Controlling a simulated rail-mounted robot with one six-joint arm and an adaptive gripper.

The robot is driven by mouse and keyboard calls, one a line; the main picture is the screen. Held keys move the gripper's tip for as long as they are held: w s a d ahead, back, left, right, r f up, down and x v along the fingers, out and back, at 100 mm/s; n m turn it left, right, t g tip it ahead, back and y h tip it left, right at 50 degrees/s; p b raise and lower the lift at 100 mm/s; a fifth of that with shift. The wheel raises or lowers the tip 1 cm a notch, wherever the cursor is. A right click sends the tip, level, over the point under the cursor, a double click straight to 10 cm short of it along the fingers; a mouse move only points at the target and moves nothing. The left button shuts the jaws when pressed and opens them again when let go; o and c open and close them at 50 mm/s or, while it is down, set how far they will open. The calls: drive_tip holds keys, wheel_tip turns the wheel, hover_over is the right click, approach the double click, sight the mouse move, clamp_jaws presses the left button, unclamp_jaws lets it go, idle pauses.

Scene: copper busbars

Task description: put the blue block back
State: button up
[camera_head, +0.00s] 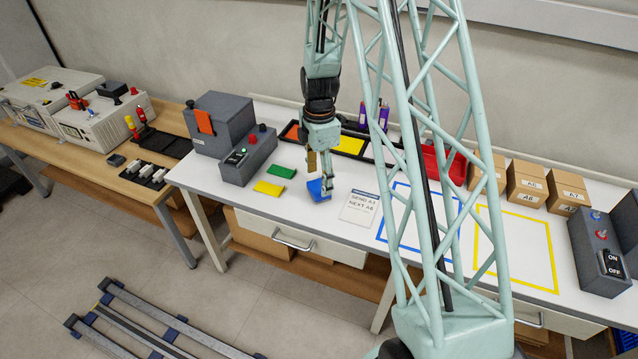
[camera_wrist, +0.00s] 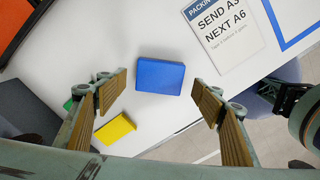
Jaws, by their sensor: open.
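The blue block (camera_head: 316,190) lies on the white worktable (camera_head: 305,215), left of a printed card. In the wrist view the blue block (camera_wrist: 160,77) lies flat, centred ahead between my fingers, with clear gaps on both sides. My gripper (camera_head: 321,178) is open and empty, pointing down over the block, and partly covers it in the head view. A green block (camera_head: 281,171) and a yellow block (camera_head: 268,188) lie to its left. Behind my arm is a dark-edged row with an orange pad (camera_head: 291,131) and a yellow pad (camera_head: 350,145); my arm hides part of it.
The card (camera_head: 359,207) reads "SEND A3 NEXT A6". A blue outline (camera_head: 384,225) and a yellow outline (camera_head: 530,286) mark the table at right. Cardboard boxes (camera_head: 527,184) and a red bin (camera_head: 456,163) stand behind. A grey machine (camera_head: 220,123) stands left.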

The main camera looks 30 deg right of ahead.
wheel_tip(320, 180, up, 7)
drive_tip(key=p, duration=0.1)
drive_tip(key=shift+r, duration=0.2)
idle(0.8)
wheel_tip(320, 180, up, 16)
drive_tip(key=m+t, duration=0.1)
drive_tip(key=m, duration=0.3)
hover_over(319, 187)
drive_tip(key=s+a, duration=0.6)
drive_tip(key=a, duration=0.1)
drive_tip(key=s+a+r+m+t, duration=0.1)
drive_tip(key=s+a+r+m, duration=0.35)
drive_tip(key=s+r, duration=0.65)
drive_tip(key=s+a+r+m, duration=0.2)
drive_tip(key=s, duration=0.5)
drive_tip(key=s+a+r+m+t, duration=0.1)
drive_tip(key=s+a+r+m, duration=0.2)
drive_tip(key=s, duration=0.5)
drive_tip(key=s+a+r+m+t, duration=0.1)
drive_tip(key=s+a+r+m, duration=0.1)
drive_tip(key=s, duration=0.5)
drive_tip(key=shift+s+a+r+m, duration=0.35)
drive_tip(key=shift+r+m, duration=0.2)
drive_tip(key=shift+r, duration=0.2)
drive_tip(key=shift+d, duration=0.1)
